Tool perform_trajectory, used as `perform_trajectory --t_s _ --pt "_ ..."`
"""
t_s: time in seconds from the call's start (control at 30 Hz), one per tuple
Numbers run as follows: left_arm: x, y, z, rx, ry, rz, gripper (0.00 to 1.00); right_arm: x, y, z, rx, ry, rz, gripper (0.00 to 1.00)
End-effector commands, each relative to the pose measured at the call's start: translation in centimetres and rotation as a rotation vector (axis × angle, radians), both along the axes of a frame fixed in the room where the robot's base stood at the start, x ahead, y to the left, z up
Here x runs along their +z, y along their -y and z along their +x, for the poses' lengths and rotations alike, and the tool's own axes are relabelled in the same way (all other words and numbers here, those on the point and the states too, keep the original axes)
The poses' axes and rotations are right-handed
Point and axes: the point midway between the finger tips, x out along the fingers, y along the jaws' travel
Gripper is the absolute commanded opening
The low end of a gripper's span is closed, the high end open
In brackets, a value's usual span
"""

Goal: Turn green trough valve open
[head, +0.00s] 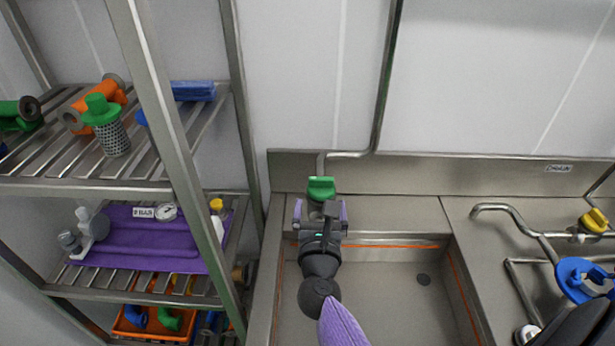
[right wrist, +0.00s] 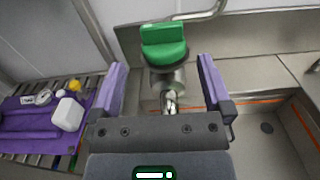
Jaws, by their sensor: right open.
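The green trough valve (head: 321,188) is a green handle on a metal body at the back wall of the steel trough (head: 380,295). It also shows in the right wrist view (right wrist: 164,44), just beyond my fingertips. My right gripper (head: 320,213) is open, with its purple fingers on either side of the valve's metal body, slightly short of the green handle. In the right wrist view my right gripper (right wrist: 160,80) shows a clear gap between each finger and the valve. My left gripper is not in view.
A steel rack (head: 190,150) with coloured fittings and a purple mat (head: 150,250) stands at the left. A yellow valve (head: 593,220), a blue valve handle (head: 580,280) and bent pipes (head: 510,215) are at the right. The trough floor is empty.

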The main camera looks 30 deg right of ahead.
Motion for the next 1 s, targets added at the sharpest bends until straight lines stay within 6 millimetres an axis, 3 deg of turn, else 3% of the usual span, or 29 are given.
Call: perform_trajectory --t_s 0.13,0.3,0.73,1.0 --pt "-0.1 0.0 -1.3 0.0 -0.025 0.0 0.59 0.1 1.9 3.2 0.002 0.0 -0.007 1.0" --pt "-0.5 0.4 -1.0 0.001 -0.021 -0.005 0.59 0.0 3.4 5.7 0.004 -0.001 -0.008 1.0" --pt "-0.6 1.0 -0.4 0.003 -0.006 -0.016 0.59 0.1 4.2 6.9 0.005 -0.004 -0.009 1.0" --pt "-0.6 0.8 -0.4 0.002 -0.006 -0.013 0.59 0.0 4.2 6.9 0.005 -0.004 -0.009 0.43"
